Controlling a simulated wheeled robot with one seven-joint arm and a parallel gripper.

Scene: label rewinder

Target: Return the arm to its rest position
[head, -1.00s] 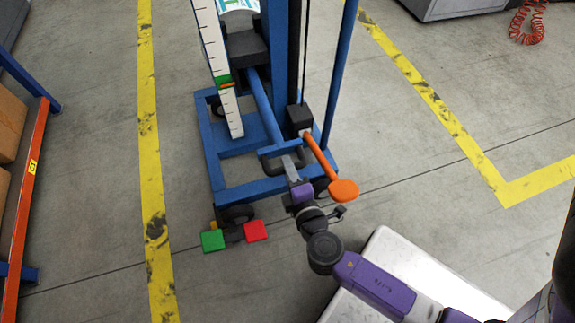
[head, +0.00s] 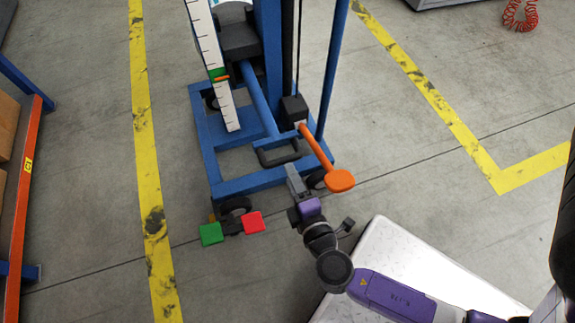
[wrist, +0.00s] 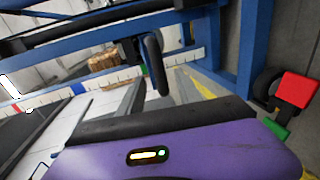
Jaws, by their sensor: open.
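My purple and grey arm (head: 395,297) reaches from the lower right toward the blue wheeled frame (head: 235,188). My gripper (head: 291,170) is open and empty, just in front of the dark handle bar (head: 278,152) at the front of the frame. In the wrist view the purple gripper body (wrist: 180,155) fills the bottom, with the grey fingers (wrist: 130,98) ahead of it. The dark handle (wrist: 155,64) shows close beyond the fingers. Whether the fingers touch it, I cannot tell.
An orange lever (head: 340,181) sticks out close to the right of my gripper. A red pedal (head: 252,222) and a green pedal (head: 211,233) are low at the left. A white ruled scale (head: 212,65) stands on the frame. Open floor lies left and right.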

